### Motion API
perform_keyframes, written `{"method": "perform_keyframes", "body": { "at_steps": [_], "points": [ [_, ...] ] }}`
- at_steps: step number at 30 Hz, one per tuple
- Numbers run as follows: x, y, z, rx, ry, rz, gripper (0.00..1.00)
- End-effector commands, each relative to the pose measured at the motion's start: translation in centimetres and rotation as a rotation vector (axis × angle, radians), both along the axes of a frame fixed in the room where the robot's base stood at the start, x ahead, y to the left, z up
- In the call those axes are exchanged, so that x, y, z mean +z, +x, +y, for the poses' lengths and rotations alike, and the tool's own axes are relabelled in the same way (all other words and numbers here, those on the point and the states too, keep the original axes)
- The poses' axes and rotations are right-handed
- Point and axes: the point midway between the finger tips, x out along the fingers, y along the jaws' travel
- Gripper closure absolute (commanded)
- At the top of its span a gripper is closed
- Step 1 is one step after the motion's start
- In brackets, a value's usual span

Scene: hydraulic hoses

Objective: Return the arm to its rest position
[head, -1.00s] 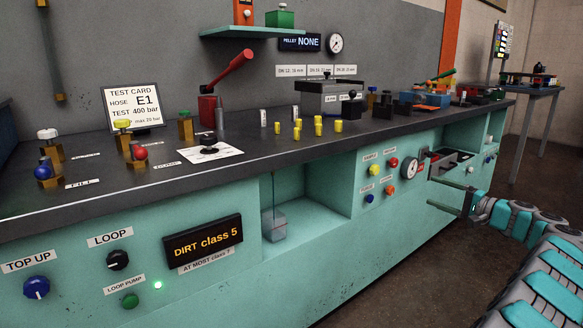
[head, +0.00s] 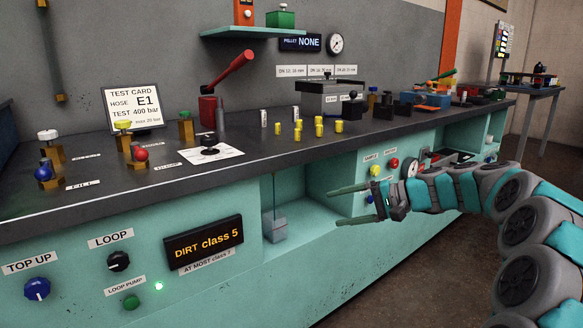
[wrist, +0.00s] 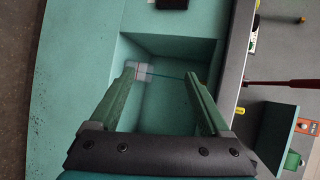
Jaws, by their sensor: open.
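My gripper (head: 352,205) is open and empty in the head view, in front of the bench's open recess (head: 310,210). Its fingers point left. In the wrist view my gripper (wrist: 160,92) shows its two green fingers spread apart, with the recess between and beyond them. A small grey block (head: 274,227) hangs on a thin rod in the recess. It also shows in the wrist view near the left fingertip (wrist: 141,69); I cannot tell how close they are. My arm extends in from the right and hides part of the front panel.
The teal bench (head: 90,245) fills the left and middle, with knobs and a DIRT display (head: 203,246) on its front. Its dark top (head: 260,155) holds valves, yellow fittings (head: 319,130) and a red lever (head: 230,72). Floor on the right is clear up to a side table (head: 540,92).

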Motion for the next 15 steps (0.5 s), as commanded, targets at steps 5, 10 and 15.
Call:
{"method": "perform_keyframes", "body": {
  "at_steps": [5, 10, 15],
  "points": [
    [-1.2, -7.4, 5.5, 0.132, -0.152, 0.057, 0.19],
    [-3.5, -14.9, 8.3, 0.237, -0.317, 0.107, 0.19],
    [-6.1, -22.3, 8.9, 0.323, -0.497, 0.148, 0.19]
  ]
}}
